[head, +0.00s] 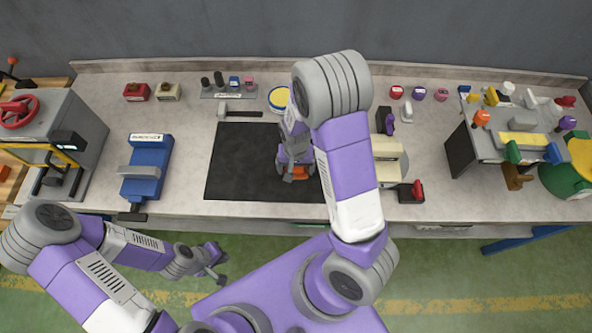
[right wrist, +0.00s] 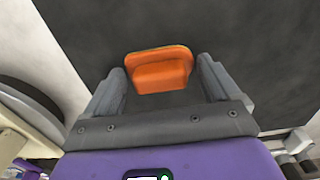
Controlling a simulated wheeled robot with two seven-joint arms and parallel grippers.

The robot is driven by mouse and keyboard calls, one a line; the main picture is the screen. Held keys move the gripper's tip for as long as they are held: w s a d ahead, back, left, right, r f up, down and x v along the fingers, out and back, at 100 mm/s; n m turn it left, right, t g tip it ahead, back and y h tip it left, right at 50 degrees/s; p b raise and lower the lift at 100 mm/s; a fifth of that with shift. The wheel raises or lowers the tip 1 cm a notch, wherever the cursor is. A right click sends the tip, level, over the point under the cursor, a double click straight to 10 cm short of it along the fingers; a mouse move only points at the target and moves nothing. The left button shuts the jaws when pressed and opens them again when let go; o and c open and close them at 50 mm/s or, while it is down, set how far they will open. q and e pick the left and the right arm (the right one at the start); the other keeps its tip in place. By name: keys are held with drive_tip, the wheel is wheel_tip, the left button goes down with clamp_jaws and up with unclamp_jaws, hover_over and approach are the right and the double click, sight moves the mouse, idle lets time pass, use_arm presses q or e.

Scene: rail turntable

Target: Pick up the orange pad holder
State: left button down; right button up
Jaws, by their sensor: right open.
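The orange pad holder (right wrist: 160,70) lies on the black mat (right wrist: 230,30). In the right wrist view it sits between and slightly beyond the fingertips of my right gripper (right wrist: 160,82), with a gap on each side. In the head view the orange pad holder (head: 296,171) shows only partly under my right gripper (head: 293,172), which is over the right part of the mat (head: 240,165). My right gripper is open and empty. My left gripper (head: 219,269) is off the front of the bench, over the green floor, and too small to read clearly.
A blue vise-like block (head: 148,165) stands left of the mat. A hammer (head: 240,114) and a yellow-topped tin (head: 279,98) lie behind it. A cream device (head: 388,160) and a small red-and-black item (head: 411,191) are to the right. The mat's left part is clear.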

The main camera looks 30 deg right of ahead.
drive_tip(key=c, duration=0.8)
drive_tip(key=shift+o, duration=0.2)
wheel_tip(320, 180, up, 10)
drive_tip(key=shift+r+p, duration=0.1)
drive_tip(key=shift+p, duration=1.05)
drive_tip(key=o, duration=0.5)
drive_tip(key=shift+c, duration=1.5)
